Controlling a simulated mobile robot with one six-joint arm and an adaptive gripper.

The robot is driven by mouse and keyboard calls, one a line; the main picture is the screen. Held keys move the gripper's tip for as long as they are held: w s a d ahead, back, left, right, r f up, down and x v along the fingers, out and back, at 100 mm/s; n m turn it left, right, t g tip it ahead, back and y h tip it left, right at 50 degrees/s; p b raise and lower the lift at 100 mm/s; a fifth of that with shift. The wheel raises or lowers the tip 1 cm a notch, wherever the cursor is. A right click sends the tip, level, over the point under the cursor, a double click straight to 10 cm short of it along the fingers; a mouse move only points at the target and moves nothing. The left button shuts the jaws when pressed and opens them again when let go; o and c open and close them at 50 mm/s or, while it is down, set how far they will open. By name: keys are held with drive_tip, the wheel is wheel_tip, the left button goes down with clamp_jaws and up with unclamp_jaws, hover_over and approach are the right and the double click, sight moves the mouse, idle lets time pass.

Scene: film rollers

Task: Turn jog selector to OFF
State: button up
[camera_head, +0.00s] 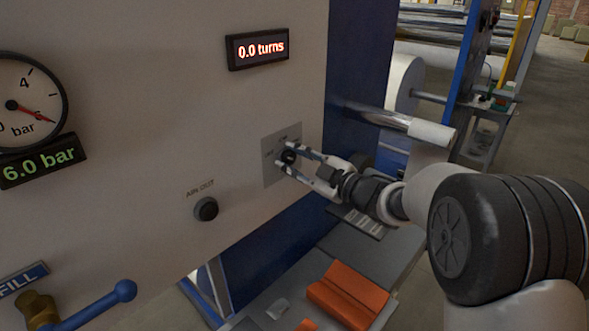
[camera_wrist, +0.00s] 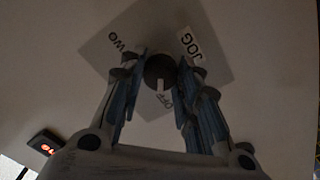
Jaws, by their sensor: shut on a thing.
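The jog selector is a small dark round knob (camera_head: 289,157) on a grey square plate (camera_head: 270,173) on the pale panel. In the wrist view the knob (camera_wrist: 159,66) sits between my two fingertips, which press on its left and right sides. My gripper (camera_head: 284,154) is shut on it; it also shows in the wrist view (camera_wrist: 159,72). A white pointer mark (camera_wrist: 160,86) on the knob points down, close to the OFF label (camera_wrist: 168,99) and slightly left of it. The JOG label (camera_wrist: 192,45) is at upper right; another label, partly hidden, is at upper left.
A display (camera_head: 258,49) above reads 0.0 turns. A black AIR OUT button (camera_head: 206,209) is left of the selector. A pressure gauge, a 6.0 bar display (camera_head: 38,164) and a blue-handled valve (camera_head: 124,291) are farther left. A metal roller (camera_head: 380,117) juts out at right; orange blocks (camera_head: 345,292) lie below.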

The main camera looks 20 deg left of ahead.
drive_tip(key=shift+n+b, duration=0.35)
drive_tip(key=shift+n, duration=0.15)
drive_tip(key=o, duration=1.1)
drive_tip(key=shift+c, duration=0.2)
drive_tip(key=v, duration=1.2)
